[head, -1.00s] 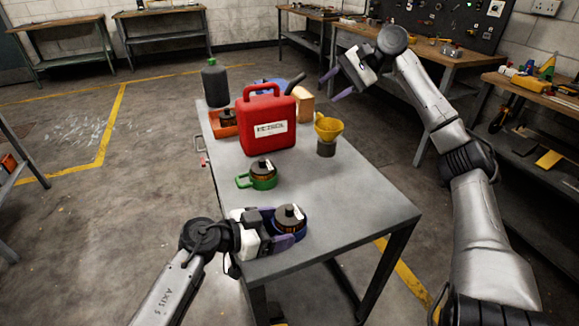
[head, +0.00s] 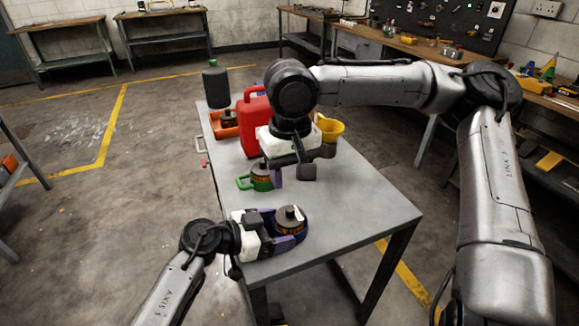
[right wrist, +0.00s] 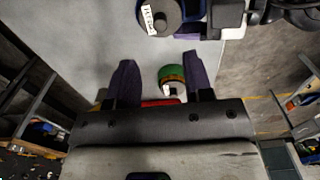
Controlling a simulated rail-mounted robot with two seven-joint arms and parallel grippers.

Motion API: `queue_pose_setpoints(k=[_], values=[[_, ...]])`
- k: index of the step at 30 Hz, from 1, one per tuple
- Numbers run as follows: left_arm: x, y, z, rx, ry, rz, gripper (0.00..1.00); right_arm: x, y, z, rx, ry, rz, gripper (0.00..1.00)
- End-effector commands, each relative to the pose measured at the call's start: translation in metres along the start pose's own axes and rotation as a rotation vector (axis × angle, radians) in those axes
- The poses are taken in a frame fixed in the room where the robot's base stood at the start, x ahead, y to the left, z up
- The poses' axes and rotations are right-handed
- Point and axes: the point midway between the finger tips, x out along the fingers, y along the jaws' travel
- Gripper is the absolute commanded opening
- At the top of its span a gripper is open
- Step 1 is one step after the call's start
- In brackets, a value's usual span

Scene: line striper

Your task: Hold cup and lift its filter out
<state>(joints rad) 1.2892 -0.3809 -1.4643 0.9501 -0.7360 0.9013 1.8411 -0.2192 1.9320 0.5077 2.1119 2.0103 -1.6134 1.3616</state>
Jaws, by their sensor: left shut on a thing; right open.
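A blue cup (head: 302,233) stands at the table's near edge with a dark, orange-banded filter (head: 289,218) in it. My left gripper (head: 280,230) is shut on this cup from its left side. In the right wrist view the filter (right wrist: 158,16) with a white label shows at the top, beside my left gripper (right wrist: 215,28). My right gripper (head: 292,175) is open and empty, pointing down above the table, behind the blue cup. In the right wrist view its fingers (right wrist: 160,65) are spread apart.
A green cup (head: 262,184) with a similar filter stands near my right gripper, partly hidden by it. Behind are a red canister (head: 250,125), a yellow funnel (head: 331,129), an orange tray (head: 222,130) and a dark bottle (head: 215,85). The table's right front (head: 365,205) is clear.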

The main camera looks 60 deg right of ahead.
Motion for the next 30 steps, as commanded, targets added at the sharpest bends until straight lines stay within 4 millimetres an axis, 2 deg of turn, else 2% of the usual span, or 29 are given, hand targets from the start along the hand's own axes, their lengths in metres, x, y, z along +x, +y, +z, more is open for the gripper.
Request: queue_pose_setpoints(k=[18, 30], values=[[0.0, 0.0, 0.0, 0.0, 0.0, 0.0, 0.64, 0.066, 0.0, 0.0, 0.0, -0.003, -0.001, 0.47], [0.0, 0.0, 0.0, 0.0, 0.0, 0.0, 0.64, 0.09, 0.0, 0.0, 0.001, -0.001, -0.002, 0.47]])
